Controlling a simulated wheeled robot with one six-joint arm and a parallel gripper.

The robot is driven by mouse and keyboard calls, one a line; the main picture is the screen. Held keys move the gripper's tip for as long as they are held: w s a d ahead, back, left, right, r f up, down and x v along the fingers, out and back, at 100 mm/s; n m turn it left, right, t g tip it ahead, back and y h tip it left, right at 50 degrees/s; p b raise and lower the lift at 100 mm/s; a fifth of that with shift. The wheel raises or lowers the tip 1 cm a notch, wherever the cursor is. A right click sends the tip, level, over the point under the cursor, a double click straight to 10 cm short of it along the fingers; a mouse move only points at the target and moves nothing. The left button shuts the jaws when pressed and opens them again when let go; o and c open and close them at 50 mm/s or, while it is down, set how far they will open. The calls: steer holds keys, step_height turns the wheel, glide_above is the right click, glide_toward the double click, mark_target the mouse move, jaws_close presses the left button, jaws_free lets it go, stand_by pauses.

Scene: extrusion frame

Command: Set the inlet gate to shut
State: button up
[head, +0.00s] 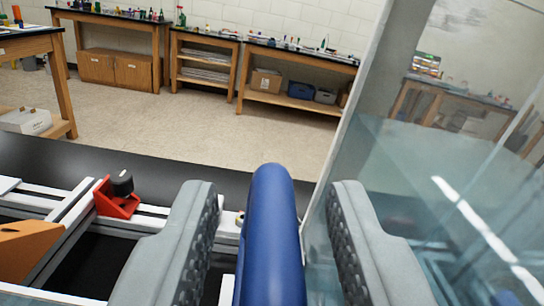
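A blue, round-ended bar (268,235) stands in the lower middle of the head view, and its lower end runs out of the picture. It may be the handle of the inlet gate, but no label shows. My gripper (273,192) has its two grey ridged fingers on either side of the bar. Gaps show between the bar and both fingers, so the gripper is open around it and not clamped. The gate itself and its setting cannot be made out.
A clear panel (415,200) rises close by on the right, behind the right finger. White extrusion rails (70,208) lie at left, with a red bracket (115,203) bearing a black knob (122,184) and an orange part (28,245). Benches (300,55) stand far back across open floor.

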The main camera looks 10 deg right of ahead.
steer(key=shift+w, duration=0.55)
jaws_close()
steer(key=shift+f, duration=2.8)
jaws_free()
steer(key=s, duration=1.7)
steer(key=shift+s, duration=0.2)
